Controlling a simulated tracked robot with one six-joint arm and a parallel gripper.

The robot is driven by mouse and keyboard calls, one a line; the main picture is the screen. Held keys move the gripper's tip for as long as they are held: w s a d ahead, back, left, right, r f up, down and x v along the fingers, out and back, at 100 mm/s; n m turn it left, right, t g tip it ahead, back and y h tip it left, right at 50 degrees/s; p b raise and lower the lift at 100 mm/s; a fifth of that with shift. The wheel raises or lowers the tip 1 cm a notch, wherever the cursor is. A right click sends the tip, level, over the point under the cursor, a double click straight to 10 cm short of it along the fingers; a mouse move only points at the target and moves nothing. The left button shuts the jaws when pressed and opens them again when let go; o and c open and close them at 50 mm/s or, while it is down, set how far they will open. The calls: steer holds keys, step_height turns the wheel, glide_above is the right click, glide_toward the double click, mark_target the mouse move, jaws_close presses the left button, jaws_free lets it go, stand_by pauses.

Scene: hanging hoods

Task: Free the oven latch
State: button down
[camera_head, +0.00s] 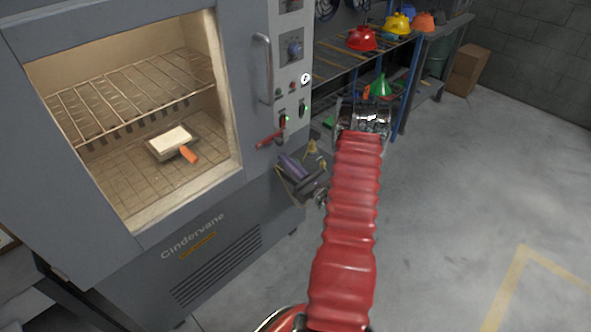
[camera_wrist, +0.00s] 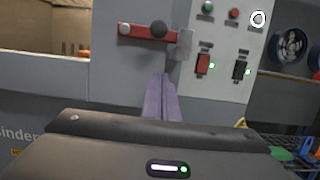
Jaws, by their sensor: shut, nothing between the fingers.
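The grey oven (camera_head: 215,235) stands at the left, with its lit interior showing through the front. The red latch (camera_head: 270,137) is on the oven front, below the vertical handle (camera_head: 263,68). In the wrist view the latch (camera_wrist: 138,31) is a roughly level red bar with a pale knob at its left and a dark knob near its right end. A grey bracket (camera_wrist: 181,45) is at its right end. My gripper (camera_head: 284,158) has purple fingers, shut and empty. In the wrist view my gripper (camera_wrist: 161,77) points up just below the latch's right end, apparently apart from it.
A control panel (camera_wrist: 222,45) with lights and switches lies right of the latch. Inside the oven a pale block in a dark tray (camera_head: 172,141) with an orange part sits on the lower rack. Shelves with coloured helmets (camera_head: 362,39) stand behind.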

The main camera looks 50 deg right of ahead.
mark_target(276, 141)
steer(key=shift+w+r, duration=0.3)
steer(key=shift+r, duration=0.45)
steer(key=shift+w+r, duration=0.3)
steer(key=shift+r, duration=0.45)
steer(key=shift+w+r, duration=0.3)
steer(key=shift+r, duration=0.45)
steer(key=shift+s+d, duration=0.1)
steer(key=shift+d, duration=0.15)
steer(key=shift+r, duration=0.1)
